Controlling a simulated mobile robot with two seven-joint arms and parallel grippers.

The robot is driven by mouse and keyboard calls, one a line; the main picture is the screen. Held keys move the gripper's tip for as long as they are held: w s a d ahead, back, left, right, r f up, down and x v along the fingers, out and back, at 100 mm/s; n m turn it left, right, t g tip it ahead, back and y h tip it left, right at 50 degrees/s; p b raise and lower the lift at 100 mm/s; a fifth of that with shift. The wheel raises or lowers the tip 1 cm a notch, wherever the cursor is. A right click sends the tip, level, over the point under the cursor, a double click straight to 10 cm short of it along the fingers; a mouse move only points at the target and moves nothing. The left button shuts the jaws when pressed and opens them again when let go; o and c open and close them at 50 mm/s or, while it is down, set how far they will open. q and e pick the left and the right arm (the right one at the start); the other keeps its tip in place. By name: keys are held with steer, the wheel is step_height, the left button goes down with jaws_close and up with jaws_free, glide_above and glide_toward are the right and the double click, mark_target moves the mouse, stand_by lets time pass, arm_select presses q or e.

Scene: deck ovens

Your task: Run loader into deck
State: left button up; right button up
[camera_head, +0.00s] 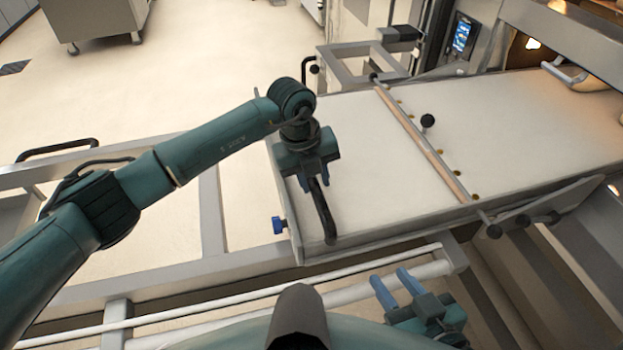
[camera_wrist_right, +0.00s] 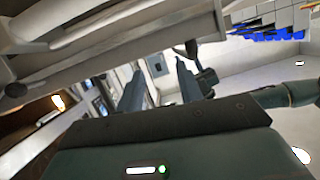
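The loader (camera_head: 370,165) is a long pale belt in a metal frame in the head view. Its right end reaches the deck oven (camera_head: 590,35), where a warm glow shows. A black handle (camera_head: 323,212) stands at the loader's near left end. My left gripper (camera_head: 315,180) is over this handle, its blue fingertips on either side of it; it appears closed on it, though the hand hides part of the contact. My right gripper (camera_head: 397,288) is open and empty, below the loader's front edge; its parted fingers also show in the right wrist view (camera_wrist_right: 158,85).
A wooden-looking crossbar (camera_head: 425,145) with a black knob spans the loader. Metal rails (camera_head: 215,300) run along the front. An oven display (camera_head: 462,35) glows at the back. Open floor (camera_head: 200,60) lies at the upper left.

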arm_select(q)
steer(key=o, duration=0.3)
steer(key=shift+d+r, duration=0.1)
steer(key=shift+d, duration=0.1)
steer(key=shift+o, duration=0.3)
arm_select(e)
steer(key=shift+f, duration=0.15)
arm_select(q)
steer(key=shift+a, duration=0.1)
step_height(320, 180, up, 13)
steer(key=a, duration=0.2)
steer(key=shift+s+a+p, duration=0.25)
steer(key=shift+s+p, duration=0.1)
arm_select(e)
steer(key=shift+w+a, duration=0.15)
steer(key=shift+w, duration=0.1)
steer(key=shift+s, duration=0.1)
